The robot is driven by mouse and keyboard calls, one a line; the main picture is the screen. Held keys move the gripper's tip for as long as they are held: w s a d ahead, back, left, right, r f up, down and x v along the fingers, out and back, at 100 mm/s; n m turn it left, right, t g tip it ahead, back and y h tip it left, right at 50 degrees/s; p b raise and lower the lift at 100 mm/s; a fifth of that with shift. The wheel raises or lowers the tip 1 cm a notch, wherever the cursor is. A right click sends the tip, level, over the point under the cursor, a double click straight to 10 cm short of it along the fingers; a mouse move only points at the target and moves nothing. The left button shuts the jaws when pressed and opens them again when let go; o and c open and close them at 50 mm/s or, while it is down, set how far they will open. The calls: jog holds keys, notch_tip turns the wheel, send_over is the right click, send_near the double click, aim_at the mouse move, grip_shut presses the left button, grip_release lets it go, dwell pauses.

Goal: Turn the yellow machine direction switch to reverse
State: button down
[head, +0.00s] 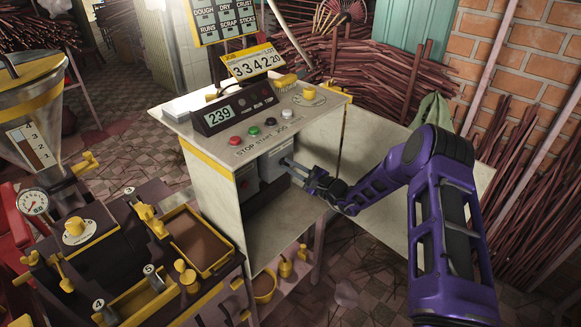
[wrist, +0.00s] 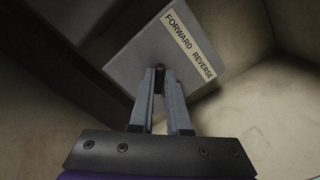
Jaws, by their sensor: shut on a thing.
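The direction switch is on a grey box (wrist: 205,75) with a "FORWARD REVERSE" label (wrist: 188,45); in the wrist view the box looks tilted. The grey box also shows inside the open cabinet in the head view (head: 272,166). My gripper (wrist: 162,72) has its fingertips at the face of the box, below the label. Which position the lever points to cannot be told. In the head view my gripper (head: 288,164) reaches into the cabinet from the right.
The yellow-trimmed cabinet (head: 217,165) has its door (head: 385,190) swung open to the right, beneath my arm. The extruder (head: 85,235) stands at the left. Cabinet walls are close around my gripper.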

jog(key=m, duration=1.3)
jog(key=shift+w+d+m, duration=0.35)
jog(key=shift+m, duration=0.05)
jog(key=shift+w+f+m, duration=0.1)
jog(key=shift+m, duration=2)
jog(key=c, duration=0.9)
grip_release()
